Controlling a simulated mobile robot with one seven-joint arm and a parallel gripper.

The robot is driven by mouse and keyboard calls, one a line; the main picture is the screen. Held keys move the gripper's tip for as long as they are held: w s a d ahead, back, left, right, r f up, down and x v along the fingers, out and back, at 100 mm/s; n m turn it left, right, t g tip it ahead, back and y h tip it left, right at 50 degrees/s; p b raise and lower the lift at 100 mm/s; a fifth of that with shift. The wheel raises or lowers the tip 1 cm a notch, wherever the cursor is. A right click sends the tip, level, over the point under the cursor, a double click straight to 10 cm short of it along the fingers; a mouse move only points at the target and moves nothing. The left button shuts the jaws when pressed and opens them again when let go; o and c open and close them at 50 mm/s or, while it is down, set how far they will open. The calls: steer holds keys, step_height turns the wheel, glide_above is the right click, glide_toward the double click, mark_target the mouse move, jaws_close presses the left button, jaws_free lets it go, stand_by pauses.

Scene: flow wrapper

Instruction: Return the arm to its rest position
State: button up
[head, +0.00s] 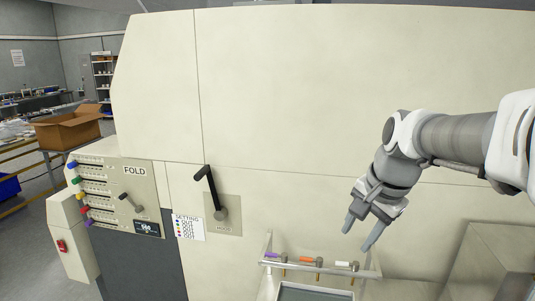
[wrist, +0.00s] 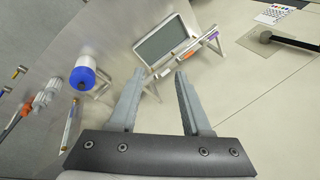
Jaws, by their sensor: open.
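My arm comes in from the right edge of the head view, bent so that my gripper (head: 358,232) points down and to the left. The gripper is open, with its two grey fingers spread apart and nothing between them. It hangs in front of the cream machine panel (head: 330,90), above and to the right of a metal rail (head: 318,267). In the wrist view the open fingers (wrist: 159,73) point toward a frame with a grey-green panel (wrist: 163,40). No contact with anything shows.
A black lever (head: 209,184) sticks out of the panel left of my gripper. A FOLD panel (head: 128,197) with coloured knobs is farther left. An open cardboard box (head: 68,131) stands at the back left. The wrist view shows a blue-capped white roll (wrist: 82,78) at left.

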steer(key=s+a+f+n+t+h, duration=0.1)
steer(key=s+a+f+n, duration=0.2)
steer(key=s+n, duration=0.7)
steer(key=s, duration=0.7)
steer(key=shift+a+t, duration=0.2)
steer(key=shift+t, duration=0.2)
stand_by(0.6)
